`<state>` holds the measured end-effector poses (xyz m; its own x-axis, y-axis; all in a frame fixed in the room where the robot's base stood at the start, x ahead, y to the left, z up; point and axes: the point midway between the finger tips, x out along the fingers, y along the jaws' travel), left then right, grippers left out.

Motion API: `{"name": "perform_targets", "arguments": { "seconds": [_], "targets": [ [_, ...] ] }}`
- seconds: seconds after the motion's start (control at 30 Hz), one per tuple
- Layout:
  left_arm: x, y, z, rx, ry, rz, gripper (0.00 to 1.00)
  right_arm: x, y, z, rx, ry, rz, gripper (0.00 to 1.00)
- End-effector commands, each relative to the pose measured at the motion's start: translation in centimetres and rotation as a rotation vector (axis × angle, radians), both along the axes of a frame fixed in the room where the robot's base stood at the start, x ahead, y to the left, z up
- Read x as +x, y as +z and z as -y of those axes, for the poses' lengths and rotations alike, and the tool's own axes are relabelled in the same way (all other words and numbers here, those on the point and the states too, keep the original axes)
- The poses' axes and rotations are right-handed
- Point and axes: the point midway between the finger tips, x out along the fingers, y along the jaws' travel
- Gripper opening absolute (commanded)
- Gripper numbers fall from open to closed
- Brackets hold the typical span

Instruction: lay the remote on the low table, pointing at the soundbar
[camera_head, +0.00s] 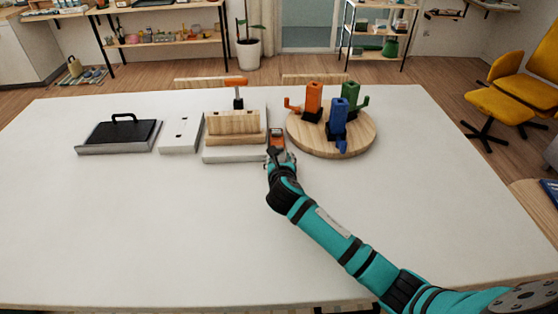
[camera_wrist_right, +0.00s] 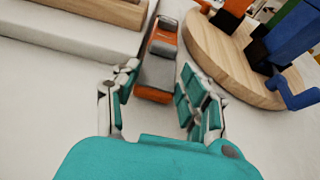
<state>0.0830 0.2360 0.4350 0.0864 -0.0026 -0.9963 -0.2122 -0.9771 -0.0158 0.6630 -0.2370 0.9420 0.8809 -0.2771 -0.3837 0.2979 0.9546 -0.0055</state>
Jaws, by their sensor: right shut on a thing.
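My right gripper (camera_head: 278,158) reaches over the white table (camera_head: 180,230) to its far middle part. It is shut on a small orange and grey object (camera_wrist_right: 158,65), whose near end is between the fingers in the wrist view. The object also shows in the head view (camera_head: 277,138), pointing away from me. I cannot tell for sure that it is the remote. It lies low, close to the tabletop; contact with the table is unclear. I see nothing that is clearly a soundbar. My left gripper is out of view.
Left of the gripper is a wooden block (camera_head: 234,122) on a white base (camera_head: 235,155). Right of it is a round wooden board (camera_head: 358,142) with orange, blue and green pieces. A white box (camera_head: 181,135) and black handled plate (camera_head: 118,136) lie farther left. The near table is clear.

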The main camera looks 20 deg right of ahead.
Motion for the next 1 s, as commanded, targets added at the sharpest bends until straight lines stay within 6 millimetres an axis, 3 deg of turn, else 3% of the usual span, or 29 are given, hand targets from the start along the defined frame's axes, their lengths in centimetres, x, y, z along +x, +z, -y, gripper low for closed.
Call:
{"name": "perform_targets", "arguments": {
  "seconds": [0.07, 0.1, 0.27, 0.67, 1.0],
  "targets": [
    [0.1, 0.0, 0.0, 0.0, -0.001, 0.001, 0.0, 0.0, -0.1, 0.0, -0.001, 0.0, 0.001, 0.06],
    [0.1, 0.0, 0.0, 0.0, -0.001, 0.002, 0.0, 0.0, -0.3, 0.0, -0.001, 0.0, 0.0, 0.44],
    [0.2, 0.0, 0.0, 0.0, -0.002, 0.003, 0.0, 0.0, -0.2, 0.0, -0.001, 0.0, 0.0, 0.65],
    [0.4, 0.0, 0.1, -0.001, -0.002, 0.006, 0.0, -0.5, 0.3, -0.2, -0.002, 0.002, 0.001, 0.66],
    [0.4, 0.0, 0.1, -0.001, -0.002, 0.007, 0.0, -6.3, 2.8, -2.0, -0.001, 0.004, 0.001, 0.66]
  ]
}}
